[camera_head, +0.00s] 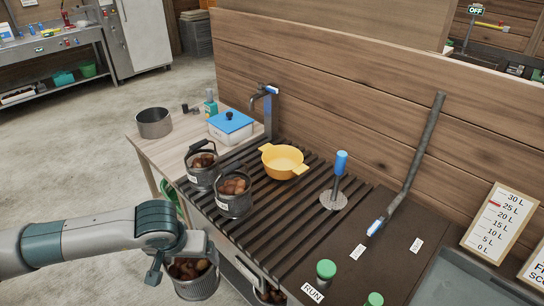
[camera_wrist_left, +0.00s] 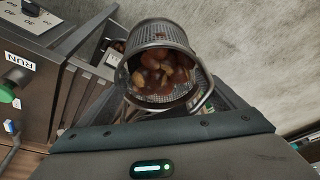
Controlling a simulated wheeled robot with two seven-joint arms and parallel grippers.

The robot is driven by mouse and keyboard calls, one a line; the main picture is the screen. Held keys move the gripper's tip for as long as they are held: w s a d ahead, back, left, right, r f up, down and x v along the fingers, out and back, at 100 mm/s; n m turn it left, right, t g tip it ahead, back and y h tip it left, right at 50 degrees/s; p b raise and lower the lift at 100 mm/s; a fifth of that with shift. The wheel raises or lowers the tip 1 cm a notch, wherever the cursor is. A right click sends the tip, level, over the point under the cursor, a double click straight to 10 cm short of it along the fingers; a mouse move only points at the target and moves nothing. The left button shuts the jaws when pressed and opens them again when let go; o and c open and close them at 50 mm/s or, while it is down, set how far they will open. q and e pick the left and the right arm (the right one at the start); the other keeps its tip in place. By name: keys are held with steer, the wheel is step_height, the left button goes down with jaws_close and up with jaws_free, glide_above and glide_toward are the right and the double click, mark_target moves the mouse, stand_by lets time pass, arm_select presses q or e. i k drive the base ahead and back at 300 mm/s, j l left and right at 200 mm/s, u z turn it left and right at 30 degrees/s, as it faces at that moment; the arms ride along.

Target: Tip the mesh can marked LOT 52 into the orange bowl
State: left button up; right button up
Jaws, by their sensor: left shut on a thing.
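The orange bowl (camera_head: 284,175), yellow-orange with two side handles, stands upright on the dark slatted counter and looks empty. My left gripper (camera_head: 181,266) is shut on a mesh can (camera_head: 196,290) of brown chestnuts, in front of the counter and below its top. The held can also shows in the left wrist view (camera_wrist_left: 160,95), its open mouth and wire handle facing the camera. I cannot read a LOT mark on it. Two similar chestnut cans, a rear one (camera_head: 201,181) and a front one (camera_head: 233,209), stand on the slats with labels too small to read. My right gripper is out of view.
Another chestnut can (camera_head: 268,297) shows partly below the counter. A faucet (camera_head: 268,105), a blue-handled tool (camera_head: 340,165) and a long lever (camera_head: 410,165) rise around the bowl. A blue-lidded box (camera_head: 231,125) and metal pot (camera_head: 154,123) stand at the left.

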mark_target(282, 162)
steer(key=i+j, duration=0.2)
steer(key=j, duration=0.3)
steer(key=i+j, duration=0.2)
steer(key=j, duration=0.3)
steer(key=i+j, duration=0.15)
steer(key=j, duration=0.35)
steer(key=i+j, duration=0.2)
steer(key=j, duration=0.3)
steer(key=i+j, duration=0.2)
steer(key=j, duration=0.3)
steer(key=i+j, duration=0.2)
steer(key=j, duration=0.3)
steer(key=i+j, duration=0.2)
steer(key=j, duration=0.35)
steer(key=i+j, duration=0.15)
steer(key=j, duration=0.35)
steer(key=z, duration=2.55)
